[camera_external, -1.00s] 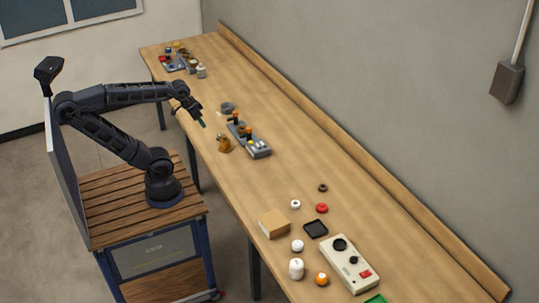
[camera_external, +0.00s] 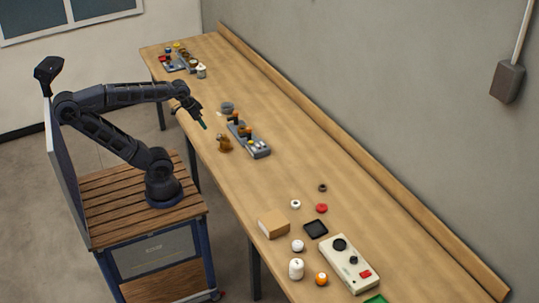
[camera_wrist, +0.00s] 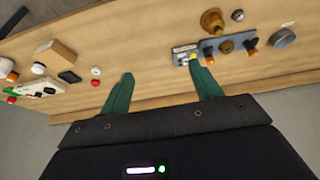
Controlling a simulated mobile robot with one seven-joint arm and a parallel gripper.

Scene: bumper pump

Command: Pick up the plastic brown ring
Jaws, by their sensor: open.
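A small dark brown ring (camera_external: 322,188) lies flat on the table, beyond the red ring (camera_external: 321,208) and toward the wall. My gripper (camera_external: 202,122) is above the table's near edge, left of that tray. In the wrist view my gripper (camera_wrist: 160,69) has its two green fingers wide apart, with only table between them.
A tan box (camera_external: 273,224), a black dish (camera_external: 316,228), white pieces and a control box (camera_external: 350,264) stand at the near right. A brass piece (camera_external: 224,143) and a grey cup (camera_external: 227,107) flank the tray. The table between tray and tan box is clear.

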